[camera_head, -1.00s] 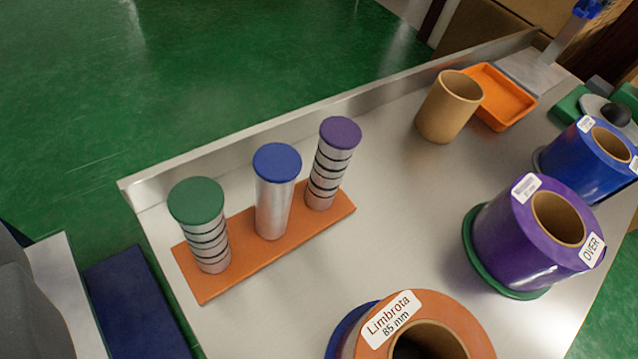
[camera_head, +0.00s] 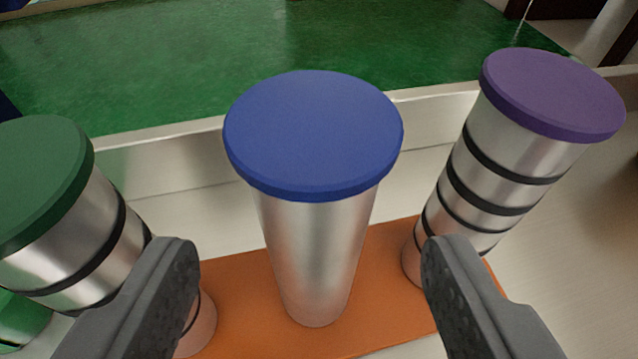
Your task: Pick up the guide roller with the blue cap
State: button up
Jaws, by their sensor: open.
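The guide roller with the blue cap (camera_head: 314,135) stands upright on an orange base (camera_head: 385,290), in the middle of the view. Its body is plain smooth metal without rings. My gripper (camera_head: 308,255) is open, one dark finger at the lower left and one at the lower right. The blue-capped roller shows between and beyond the two fingers, with a gap on each side. I cannot tell whether the fingertips are level with it in depth.
A green-capped roller (camera_head: 50,215) with black rings stands left, partly behind the left finger. A purple-capped roller (camera_head: 515,140) with black rings stands right, its foot close to the right finger. A raised metal table edge (camera_head: 170,165) runs behind, with green floor beyond.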

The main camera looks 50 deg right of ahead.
jog(key=shift+b+x, duration=0.4)
jog(key=shift+x, duration=3.3)
jog(key=shift+f, duration=0.1)
jog(key=shift+c, duration=0.3)
jog(key=c, duration=1.1)
